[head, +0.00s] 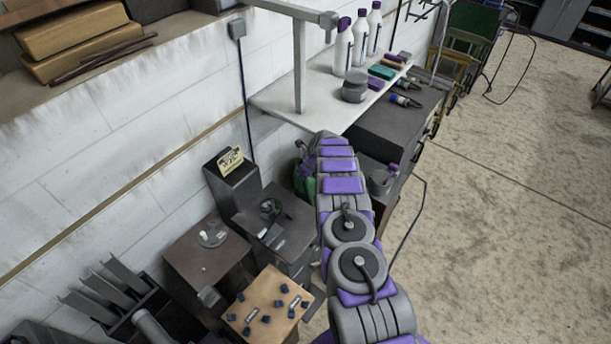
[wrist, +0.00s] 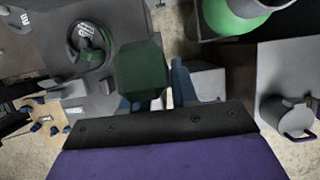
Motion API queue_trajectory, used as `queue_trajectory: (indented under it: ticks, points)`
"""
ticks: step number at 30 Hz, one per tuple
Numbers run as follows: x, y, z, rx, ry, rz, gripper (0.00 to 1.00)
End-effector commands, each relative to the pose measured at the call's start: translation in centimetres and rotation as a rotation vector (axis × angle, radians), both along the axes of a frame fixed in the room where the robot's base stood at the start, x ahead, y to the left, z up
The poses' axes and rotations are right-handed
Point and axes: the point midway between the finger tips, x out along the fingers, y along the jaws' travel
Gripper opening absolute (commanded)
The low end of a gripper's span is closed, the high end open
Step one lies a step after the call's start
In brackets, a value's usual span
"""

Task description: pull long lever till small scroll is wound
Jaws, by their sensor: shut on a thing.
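My gripper (wrist: 155,88) shows at the middle of the wrist view, its blue fingers partly hidden. It is shut on a dark green faceted block (wrist: 141,70), which looks like the grip of a lever. The lever's shaft is not visible. In the head view my own arm hides the gripper. I cannot make out the small scroll for certain in either view.
Left of the arm stand a dark cabinet with a round ring fitting (head: 268,208), a yellow sign (head: 231,160) and a wooden board with blue knobs (head: 268,308). A green rounded object (wrist: 240,15) and a grey mug (wrist: 285,115) lie right. Open floor (head: 510,200) is at right.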

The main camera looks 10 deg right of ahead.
Motion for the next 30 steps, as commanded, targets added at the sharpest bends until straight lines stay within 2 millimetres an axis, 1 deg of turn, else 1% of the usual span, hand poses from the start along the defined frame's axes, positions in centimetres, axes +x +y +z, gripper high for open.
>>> queue_trajectory:
  ticks: [1,16,17,18,22,23,30]
  points:
    - [0.24,0.08,0.08,-0.003,-0.004,0.0,0.0]
    - [0.51,0.27,-0.11,-0.005,0.002,0.001,0.0]
    - [0.51,0.27,-0.1,-0.005,0.002,0.001,0.31]
    - [0.51,0.27,-0.12,-0.005,0.002,0.001,0.35]
    - [0.38,0.26,-0.1,-0.004,0.003,0.001,0.47]
    - [0.34,0.27,-0.08,-0.004,0.003,0.001,0.49]
    - [0.19,0.25,0.09,-0.004,0.002,0.001,0.49]
